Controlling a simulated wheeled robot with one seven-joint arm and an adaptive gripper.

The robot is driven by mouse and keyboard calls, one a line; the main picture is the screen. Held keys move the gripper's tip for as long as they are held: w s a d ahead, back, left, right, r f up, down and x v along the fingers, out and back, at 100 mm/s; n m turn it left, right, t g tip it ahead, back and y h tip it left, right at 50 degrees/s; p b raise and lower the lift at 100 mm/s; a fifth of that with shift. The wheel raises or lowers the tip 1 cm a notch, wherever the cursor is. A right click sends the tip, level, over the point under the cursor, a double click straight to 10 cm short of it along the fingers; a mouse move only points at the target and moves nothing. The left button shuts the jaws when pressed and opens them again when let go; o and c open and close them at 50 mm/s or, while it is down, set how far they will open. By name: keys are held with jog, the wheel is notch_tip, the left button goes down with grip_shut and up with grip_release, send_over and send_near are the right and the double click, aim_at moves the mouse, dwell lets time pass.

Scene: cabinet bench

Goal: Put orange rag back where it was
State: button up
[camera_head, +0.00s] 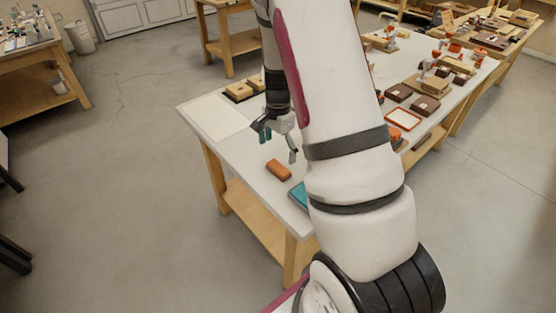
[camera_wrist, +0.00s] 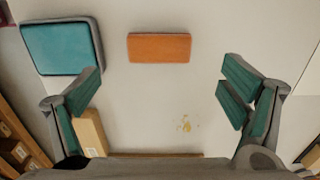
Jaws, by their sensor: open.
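The orange rag (camera_head: 278,170) lies flat on the white bench top near its front edge, a small orange block shape. In the wrist view the orange rag (camera_wrist: 159,48) lies ahead of the fingers, between their lines and apart from both. My gripper (camera_head: 279,145) is above the bench, just behind the rag in the head view. In the wrist view my gripper (camera_wrist: 160,95) has its teal-padded fingers wide apart with nothing between them.
A teal tray (camera_wrist: 62,48) is left of the rag; its edge also shows in the head view (camera_head: 298,195), partly behind my arm. A pale sheet (camera_head: 213,117) covers the left bench end. Wooden blocks (camera_head: 239,91) stand at the back.

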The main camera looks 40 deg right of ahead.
jog(key=s+a+r+n+t, duration=0.1)
jog(key=s+a+r+n, duration=0.25)
jog(key=a+r, duration=0.45)
jog(key=s+a+r+n+t, duration=0.1)
jog(key=s+a+r+n, duration=0.25)
jog(key=r, duration=0.85)
jog(key=s+a+r+n+t, duration=0.1)
jog(key=s+a+r+n, duration=0.2)
jog(key=s, duration=0.4)
jog(key=s+a+r+n+t, duration=0.1)
jog(key=s+a+r+n, duration=0.3)
jog(key=s+n, duration=0.3)
jog(key=shift+s+a+n, duration=0.3)
jog(key=shift+s+a, duration=0.25)
jog(key=shift+s, duration=0.15)
